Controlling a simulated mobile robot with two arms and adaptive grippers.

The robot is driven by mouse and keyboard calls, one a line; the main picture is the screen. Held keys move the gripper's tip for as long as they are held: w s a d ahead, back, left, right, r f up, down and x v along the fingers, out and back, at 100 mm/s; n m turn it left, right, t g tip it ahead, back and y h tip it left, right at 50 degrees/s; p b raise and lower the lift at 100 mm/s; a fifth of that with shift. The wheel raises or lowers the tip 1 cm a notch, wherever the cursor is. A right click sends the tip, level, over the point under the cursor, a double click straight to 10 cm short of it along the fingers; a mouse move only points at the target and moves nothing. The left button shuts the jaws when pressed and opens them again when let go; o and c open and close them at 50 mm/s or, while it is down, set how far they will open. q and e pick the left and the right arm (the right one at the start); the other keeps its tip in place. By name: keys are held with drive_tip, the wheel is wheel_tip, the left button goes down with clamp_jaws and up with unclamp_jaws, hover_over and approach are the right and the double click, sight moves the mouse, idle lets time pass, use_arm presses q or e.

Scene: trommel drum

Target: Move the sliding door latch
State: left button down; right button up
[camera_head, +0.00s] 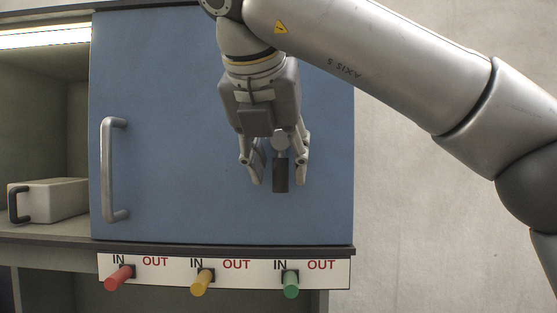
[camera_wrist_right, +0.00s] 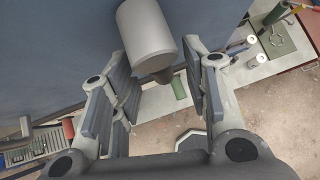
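The blue sliding door (camera_head: 180,140) fills the middle of the head view, with a grey vertical handle (camera_head: 107,170) near its left edge. The latch on the door's right part has a pale round hub and a dark grip (camera_head: 281,177) hanging down. In the right wrist view a pale grey cylinder of the latch (camera_wrist_right: 147,30) shows large, with a darker piece below it. My right gripper (camera_head: 279,183) is open, pointing down, with one finger on each side of the latch. Gaps show beside it; I cannot tell whether anything touches. My left gripper is out of view.
A panel (camera_head: 225,285) below the door carries red (camera_head: 119,278), yellow (camera_head: 201,283) and green (camera_head: 290,286) knobs marked IN and OUT. A pale box (camera_head: 55,198) with a dark handle stands in the open shelf at left. Bare wall lies at right.

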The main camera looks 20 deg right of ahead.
drive_tip(key=v, duration=1.2)
drive_tip(key=shift+f, duration=0.1)
idle(0.5)
